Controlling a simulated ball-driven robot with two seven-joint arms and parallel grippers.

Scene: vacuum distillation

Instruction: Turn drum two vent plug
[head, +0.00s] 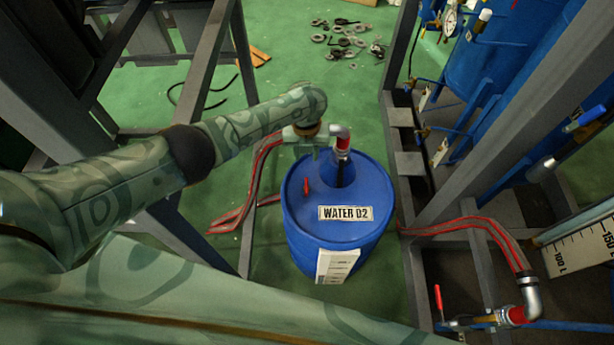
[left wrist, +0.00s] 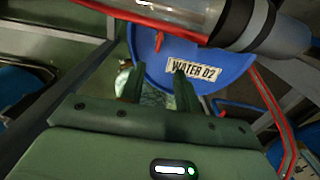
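The blue drum (head: 310,222) labelled WATER D2 stands upright on the floor in the middle of the head view. A small red plug (head: 306,186) sticks up from the left part of its lid. My left gripper (head: 312,142) is above the far side of the lid, apart from the plug. In the left wrist view, the fingers of my left gripper (left wrist: 157,82) stand apart with nothing gripped between them. The red plug (left wrist: 159,41) and the drum (left wrist: 148,62) show beyond the fingertips. My right gripper is not in view.
A pipe with a red and grey elbow (head: 343,145) enters the lid close beside my left gripper; a grey pipe (left wrist: 270,32) crosses the wrist view. Grey frames (head: 205,85) flank the drum. Red hoses (head: 480,222) run at both sides. Loose parts (head: 345,40) lie on the far floor.

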